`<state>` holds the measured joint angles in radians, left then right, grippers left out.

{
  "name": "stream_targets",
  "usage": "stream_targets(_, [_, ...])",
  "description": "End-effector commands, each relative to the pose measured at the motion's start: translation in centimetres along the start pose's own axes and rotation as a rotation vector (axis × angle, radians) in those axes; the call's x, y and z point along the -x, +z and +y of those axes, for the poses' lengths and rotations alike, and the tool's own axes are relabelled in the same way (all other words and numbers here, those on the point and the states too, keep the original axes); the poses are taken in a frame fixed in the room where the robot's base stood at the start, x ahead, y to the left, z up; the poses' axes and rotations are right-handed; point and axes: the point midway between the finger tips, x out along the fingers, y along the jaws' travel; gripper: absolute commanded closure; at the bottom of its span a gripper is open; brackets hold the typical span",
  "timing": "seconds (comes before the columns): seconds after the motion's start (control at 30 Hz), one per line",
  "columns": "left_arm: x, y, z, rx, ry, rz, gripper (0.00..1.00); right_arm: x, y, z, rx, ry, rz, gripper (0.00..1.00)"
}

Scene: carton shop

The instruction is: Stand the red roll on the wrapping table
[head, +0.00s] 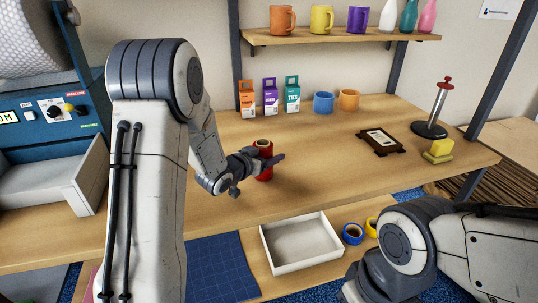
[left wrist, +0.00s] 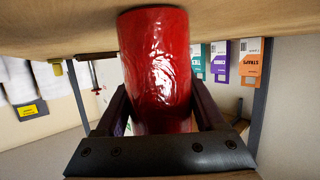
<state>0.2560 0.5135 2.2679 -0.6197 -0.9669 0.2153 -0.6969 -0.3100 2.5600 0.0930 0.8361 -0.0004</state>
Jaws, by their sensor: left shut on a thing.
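The red roll (head: 264,173) is upright at the wrapping table (head: 330,150), near the middle of its top. My left gripper (head: 268,160) is shut around the roll's side, and its fingers hide part of it. In the left wrist view the glossy red roll (left wrist: 155,70) sits between the two dark fingers (left wrist: 155,115), with the wooden tabletop (left wrist: 60,25) at the top of the picture. The roll's lower end is at the tabletop; I cannot tell whether it touches. My right arm shows at the lower right, but its gripper is out of view.
Small boxes (head: 270,95), a blue mug (head: 323,102) and an orange mug (head: 348,100) stand behind. A framed plaque (head: 380,142), a spindle stand (head: 435,115) and a yellow block (head: 440,148) are to the right. A white tray (head: 300,270) and tape rolls (head: 353,234) lie below in front.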

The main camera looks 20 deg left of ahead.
Motion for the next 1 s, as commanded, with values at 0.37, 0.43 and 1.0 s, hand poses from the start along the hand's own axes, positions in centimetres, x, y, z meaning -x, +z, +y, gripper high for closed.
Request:
stream_targets(0.37, [0.0,0.1,0.0,0.000,0.000,0.000,0.00,0.0,0.0,0.0,0.000,0.000,0.000,0.58])
stream_targets(0.43, [0.1,-0.3,0.0,0.000,0.000,0.000,0.00,0.3,0.0,0.0,0.000,0.000,0.000,0.58])
stream_targets(1.0, [10.2,0.3,0.0,-0.002,0.003,0.009,0.00,-2.4,0.1,0.2,0.000,0.000,0.000,0.58])
